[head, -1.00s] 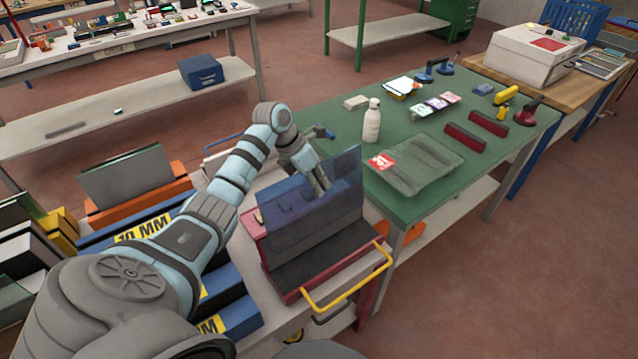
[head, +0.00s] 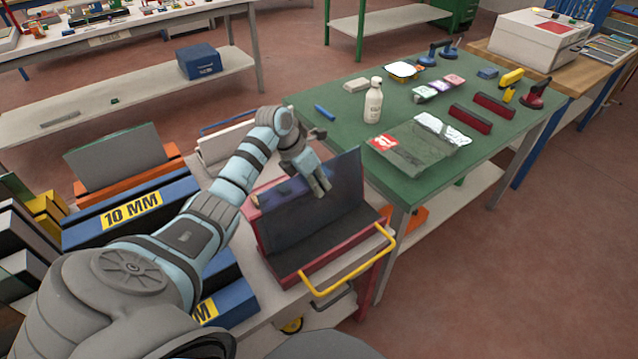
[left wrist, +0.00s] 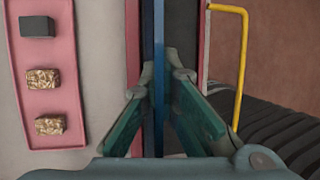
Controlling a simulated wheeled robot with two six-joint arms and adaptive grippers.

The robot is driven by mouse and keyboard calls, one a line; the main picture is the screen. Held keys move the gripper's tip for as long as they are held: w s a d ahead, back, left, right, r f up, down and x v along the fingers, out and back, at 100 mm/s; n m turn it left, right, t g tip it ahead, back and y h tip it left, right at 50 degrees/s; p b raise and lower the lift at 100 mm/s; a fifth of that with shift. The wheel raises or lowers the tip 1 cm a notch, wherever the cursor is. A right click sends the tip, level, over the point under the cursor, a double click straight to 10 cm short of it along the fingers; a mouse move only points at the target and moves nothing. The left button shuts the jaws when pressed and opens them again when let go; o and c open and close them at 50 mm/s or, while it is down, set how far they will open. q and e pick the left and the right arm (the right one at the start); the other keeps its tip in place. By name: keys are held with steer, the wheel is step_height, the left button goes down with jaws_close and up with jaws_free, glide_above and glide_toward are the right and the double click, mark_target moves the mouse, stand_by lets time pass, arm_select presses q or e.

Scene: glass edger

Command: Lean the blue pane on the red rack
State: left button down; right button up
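The blue pane (head: 346,187) is a dark translucent sheet. It stands at a steep tilt over the red rack (head: 313,271), a red-framed stand with a dark ribbed base. My left gripper (head: 321,186) is at the pane's upper edge, fingers pointing down. In the left wrist view the pane shows edge-on as a blue strip (left wrist: 159,40) between the fingertips (left wrist: 163,78), which are close in on both sides and look shut on it. I cannot tell whether the pane's lower edge rests on the rack. My right gripper is out of view.
A yellow handle (head: 348,279) edges the cart's front. The green table (head: 330,95), right of the rack, holds a white bottle (head: 373,102), a plastic-wrapped package (head: 420,146) and tools. A 10 MM blue rack (head: 150,212) and an orange rack with a grey pane (head: 115,160) stand left.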

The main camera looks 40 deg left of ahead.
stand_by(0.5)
arm_select(q)
steer(key=c, duration=1.7)
jaws_free()
steer(key=shift+r, duration=0.1)
steer(key=shift+a, duration=0.1)
steer(key=v, duration=1.1)
steer(key=shift+s+a+r, duration=0.1)
steer(key=shift+r, duration=0.3)
